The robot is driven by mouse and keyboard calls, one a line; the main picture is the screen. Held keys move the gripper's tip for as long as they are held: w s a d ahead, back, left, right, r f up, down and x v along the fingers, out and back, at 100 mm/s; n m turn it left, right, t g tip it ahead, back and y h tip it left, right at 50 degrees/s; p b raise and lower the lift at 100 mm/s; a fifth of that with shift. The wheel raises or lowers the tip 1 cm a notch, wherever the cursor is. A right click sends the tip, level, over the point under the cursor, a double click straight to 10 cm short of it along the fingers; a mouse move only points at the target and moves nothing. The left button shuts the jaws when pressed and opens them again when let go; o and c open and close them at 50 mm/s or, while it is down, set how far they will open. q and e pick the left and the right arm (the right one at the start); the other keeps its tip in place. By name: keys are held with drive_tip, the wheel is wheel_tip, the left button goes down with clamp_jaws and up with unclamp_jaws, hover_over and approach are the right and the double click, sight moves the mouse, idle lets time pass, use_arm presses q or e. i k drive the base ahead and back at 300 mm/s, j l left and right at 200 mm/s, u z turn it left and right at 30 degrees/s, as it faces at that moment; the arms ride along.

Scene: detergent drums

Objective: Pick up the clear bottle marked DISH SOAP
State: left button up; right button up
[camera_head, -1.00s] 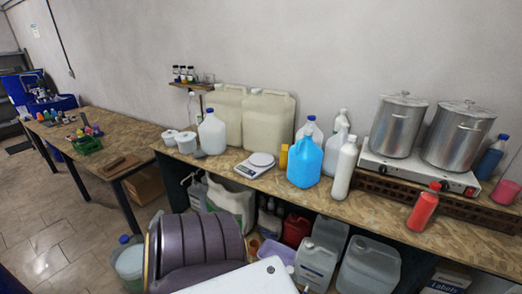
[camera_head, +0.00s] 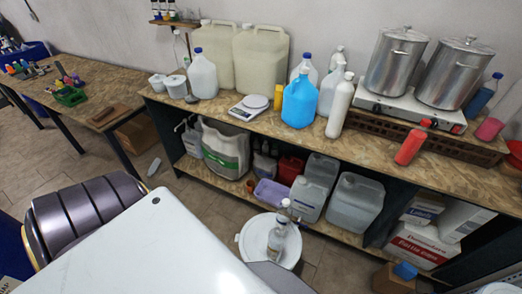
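A clear bottle (camera_head: 278,243) with a pale cap stands upright on the white lid of a drum (camera_head: 252,241) at the lower middle, in front of the bench. Its label is too small to read, so I cannot tell whether it says DISH SOAP. Another clear bottle (camera_head: 181,50) stands at the back of the bench, on the left. Neither of my grippers shows in the head view.
The long wooden bench (camera_head: 220,112) carries jugs, a blue jug (camera_head: 299,103), a scale (camera_head: 248,108), two steel pots and a red bottle (camera_head: 411,146). Its lower shelf holds canisters (camera_head: 355,204). Cardboard boxes (camera_head: 418,247) stand at lower right. Floor shows left of the drum.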

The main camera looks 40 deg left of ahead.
sight(276, 236)
drive_tip(key=k+u, duration=0.1)
drive_tip(key=u, duration=0.85)
drive_tip(key=j+z, duration=0.15)
